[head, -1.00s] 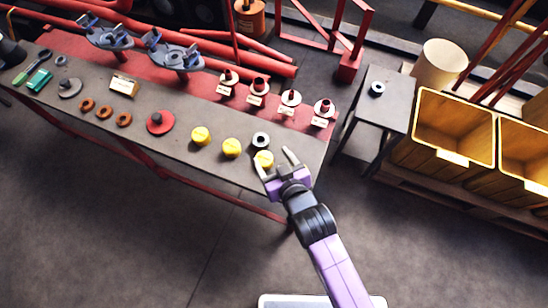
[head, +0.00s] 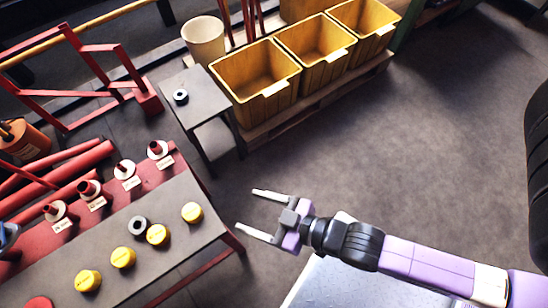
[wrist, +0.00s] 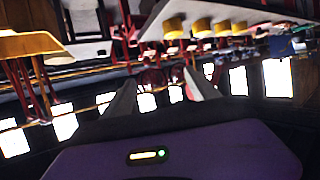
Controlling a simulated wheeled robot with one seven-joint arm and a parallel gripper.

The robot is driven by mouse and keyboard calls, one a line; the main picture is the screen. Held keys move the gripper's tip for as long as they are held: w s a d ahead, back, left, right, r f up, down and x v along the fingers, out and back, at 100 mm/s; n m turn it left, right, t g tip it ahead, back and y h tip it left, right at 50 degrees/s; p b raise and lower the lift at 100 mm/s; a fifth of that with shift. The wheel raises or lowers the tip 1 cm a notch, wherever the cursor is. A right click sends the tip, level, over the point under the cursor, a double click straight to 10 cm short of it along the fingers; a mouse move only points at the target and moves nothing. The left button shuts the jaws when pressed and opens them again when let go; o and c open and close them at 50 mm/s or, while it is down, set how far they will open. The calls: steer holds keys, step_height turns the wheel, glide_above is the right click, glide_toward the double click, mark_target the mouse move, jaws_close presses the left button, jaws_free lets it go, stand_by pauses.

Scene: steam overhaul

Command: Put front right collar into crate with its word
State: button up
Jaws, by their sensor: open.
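No word that tells a collar as front right can be read. Several yellow round pieces (head: 157,235) with faint dark marks lie in a row along the bench's front edge; the rightmost yellow piece (head: 192,212) is nearest my gripper. A dark ring with a pale face (head: 138,225) lies behind the row. Several pale flanged pegs (head: 158,149) stand at the back with small cards. Three yellow crates (head: 254,84) stand beyond, with front tags whose words I cannot read. My gripper (head: 246,210) is open and empty, right of the bench, over the floor. Its fingers also show in the wrist view (wrist: 158,100).
A small grey table (head: 200,108) with a dark ring (head: 181,96) stands between the bench (head: 175,262) and the crates. A pale bin (head: 203,40) is behind it. Red frames and pipes fill the left. The floor (head: 430,130) right of the crates is clear.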

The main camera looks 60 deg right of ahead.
steer(key=s+d+r+m+h, duration=0.1)
steer(key=s+d+r, duration=0.2)
steer(key=s+r, duration=0.2)
steer(key=shift+s+d+r+t, duration=0.2)
steer(key=shift+s+t, duration=0.1)
steer(key=shift+s, duration=0.25)
steer(key=shift+o, duration=0.4)
steer(key=s+d+r+m+h, duration=0.1)
steer(key=s+d+r, duration=0.1)
steer(key=s+r, duration=0.2)
step_height(320, 180, up, 4)
steer(key=shift+s+f+t+h, duration=0.1)
steer(key=shift+s+t+h, duration=0.2)
steer(key=shift+s, duration=0.1)
steer(key=shift+d, duration=0.1)
